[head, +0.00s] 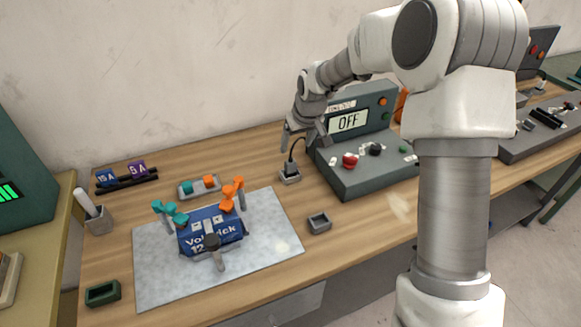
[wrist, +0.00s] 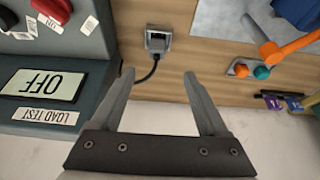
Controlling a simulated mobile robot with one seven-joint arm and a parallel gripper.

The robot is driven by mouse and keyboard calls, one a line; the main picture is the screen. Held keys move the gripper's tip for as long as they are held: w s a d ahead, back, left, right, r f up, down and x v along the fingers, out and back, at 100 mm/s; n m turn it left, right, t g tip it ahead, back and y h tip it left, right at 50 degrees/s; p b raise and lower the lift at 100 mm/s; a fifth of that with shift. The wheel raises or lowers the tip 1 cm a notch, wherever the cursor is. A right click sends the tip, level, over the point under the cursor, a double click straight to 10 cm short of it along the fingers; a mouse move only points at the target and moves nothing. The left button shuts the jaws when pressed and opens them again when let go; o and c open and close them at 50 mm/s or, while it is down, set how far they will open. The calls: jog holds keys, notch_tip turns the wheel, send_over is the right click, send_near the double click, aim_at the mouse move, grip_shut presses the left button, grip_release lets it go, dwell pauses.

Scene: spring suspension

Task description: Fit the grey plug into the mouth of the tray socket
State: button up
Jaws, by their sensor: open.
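The grey plug (head: 290,167) stands at the small grey tray socket (head: 289,178) on the bench, just left of the OFF console. A black cable runs up from the plug toward the console. In the wrist view the plug (wrist: 157,44) shows dark within the pale rim of the socket (wrist: 168,32). I cannot tell whether it is fully seated. My gripper (head: 304,139) is above and slightly behind the plug. In the wrist view my gripper (wrist: 159,74) is open and empty, with the plug beyond its fingertips, apart from them.
The OFF console (head: 365,165) stands close on the right. A small empty grey tray (head: 319,223) is in front. A blue battery (head: 208,232) with teal and orange clamps lies on a pale mat (head: 160,275). A clamp holder (head: 200,187) sits behind it. Bare wood surrounds the socket.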

aim_at(292, 160)
jog(key=x, duration=0.8)
jog(key=shift+w, duration=0.1)
jog(key=shift+w+d+p+x, duration=0.15)
jog(key=shift+p+x, duration=0.15)
jog(key=shift+x, duration=1.1)
jog(key=shift+w+d+p+x, duration=0.15)
jog(key=shift+p+x, duration=0.15)
jog(key=shift+x, duration=1.05)
grip_shut()
